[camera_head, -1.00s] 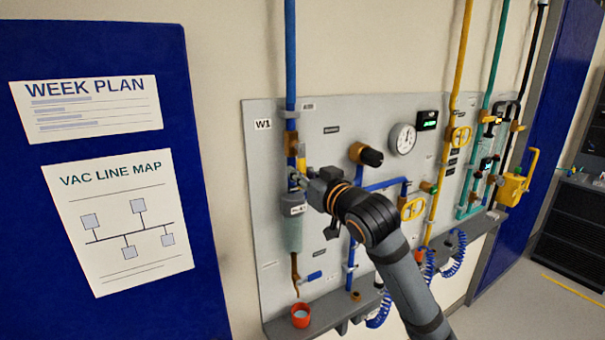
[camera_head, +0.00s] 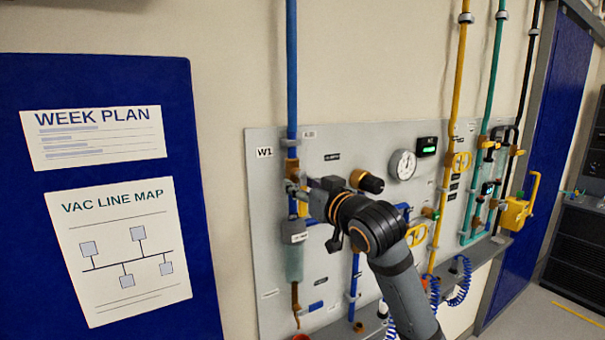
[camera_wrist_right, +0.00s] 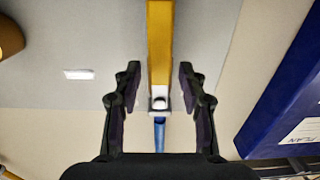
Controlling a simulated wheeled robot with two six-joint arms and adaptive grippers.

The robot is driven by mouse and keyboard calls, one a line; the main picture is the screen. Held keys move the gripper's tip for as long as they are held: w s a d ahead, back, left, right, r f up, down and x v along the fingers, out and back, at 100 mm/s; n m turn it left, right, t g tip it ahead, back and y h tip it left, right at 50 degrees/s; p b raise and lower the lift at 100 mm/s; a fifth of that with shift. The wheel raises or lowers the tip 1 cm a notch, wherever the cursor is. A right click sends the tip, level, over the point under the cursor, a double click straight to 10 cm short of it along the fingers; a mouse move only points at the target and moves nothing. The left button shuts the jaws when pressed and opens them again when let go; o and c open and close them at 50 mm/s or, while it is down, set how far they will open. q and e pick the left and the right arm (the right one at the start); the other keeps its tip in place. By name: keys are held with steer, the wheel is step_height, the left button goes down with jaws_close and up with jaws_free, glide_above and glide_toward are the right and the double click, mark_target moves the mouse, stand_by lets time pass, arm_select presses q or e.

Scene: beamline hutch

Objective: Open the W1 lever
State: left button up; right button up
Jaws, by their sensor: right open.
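The W1 panel (camera_head: 335,145) hangs on the wall, with a W1 label at its top left. A blue pipe (camera_head: 292,70) runs down to a brass fitting (camera_head: 292,168) there. My right gripper (camera_head: 290,187) is at the pipe just below this fitting. In the right wrist view a flat yellow bar (camera_wrist_right: 160,45), probably the W1 lever, lies in line with the pipe. The open fingers of my right gripper (camera_wrist_right: 159,68) stand on both sides of it, with gaps visible. In the head view my gripper and forearm hide part of the lever. My left gripper is not in view.
A gauge (camera_head: 402,164), a dark knob (camera_head: 371,183) and a yellow handle (camera_head: 416,235) are right of the gripper. A grey-green cylinder (camera_head: 294,262) hangs below it. A blue board (camera_head: 105,90) with papers is on the left.

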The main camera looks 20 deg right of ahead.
step_height(320, 180, up, 6)
steer(key=shift+a+r, duration=0.1)
steer(key=shift+r, duration=0.05)
stand_by(0.5)
